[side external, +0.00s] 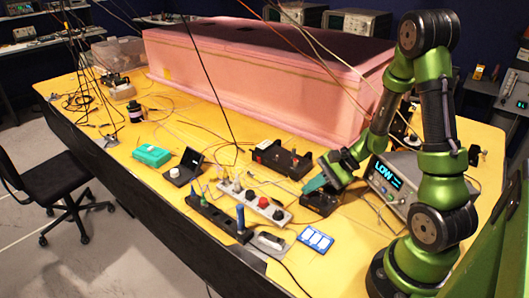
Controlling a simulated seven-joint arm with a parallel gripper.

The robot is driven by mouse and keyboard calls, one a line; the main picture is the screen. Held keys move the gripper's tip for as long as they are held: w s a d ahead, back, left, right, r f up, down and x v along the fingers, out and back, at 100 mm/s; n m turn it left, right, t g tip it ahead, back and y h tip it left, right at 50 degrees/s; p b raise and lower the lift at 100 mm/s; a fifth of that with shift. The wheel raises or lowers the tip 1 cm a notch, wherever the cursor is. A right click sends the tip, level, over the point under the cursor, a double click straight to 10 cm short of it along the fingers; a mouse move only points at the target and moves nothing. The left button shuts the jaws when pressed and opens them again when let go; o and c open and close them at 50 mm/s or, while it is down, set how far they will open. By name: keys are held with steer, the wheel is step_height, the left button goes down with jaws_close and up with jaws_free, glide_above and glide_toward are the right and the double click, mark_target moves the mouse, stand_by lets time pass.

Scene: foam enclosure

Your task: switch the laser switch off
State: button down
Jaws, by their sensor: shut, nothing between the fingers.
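My green arm reaches in from the right, and my gripper (314,184) points down-left with teal fingers. The fingers are shut with nothing between them. They are at a small black box (322,205) on the yellow table; I cannot tell whether they touch it. This box may be the laser switch, but its lever or knob is hidden or too small to make out. A grey instrument (392,185) to the right of my gripper shows "LOW" in bright blue letters.
A large pink foam enclosure (260,60) stands behind. A black box with red terminals (282,158) is left of my gripper. A white power strip (258,203), a dark strip (215,215) and a blue-and-white panel (315,238) lie in front. Loose cables cross the yellow table (150,207).

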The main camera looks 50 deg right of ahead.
mark_target(311, 195)
stand_by(0.3)
steer(key=shift+r, duration=0.65)
steer(key=shift+r, duration=2.55)
steer(key=s+a+r+n+h, duration=0.2)
steer(key=s+a+r+n, duration=0.1)
steer(key=a+r+n, duration=0.3)
steer(key=s+a+r+n+h, duration=0.2)
steer(key=s+a+r+n, duration=0.2)
steer(key=a+r+n, duration=0.2)
step_height(311, 195, up, 2)
steer(key=n, duration=0.2)
steer(key=shift+a+n, duration=0.3)
steer(key=shift+a, duration=0.05)
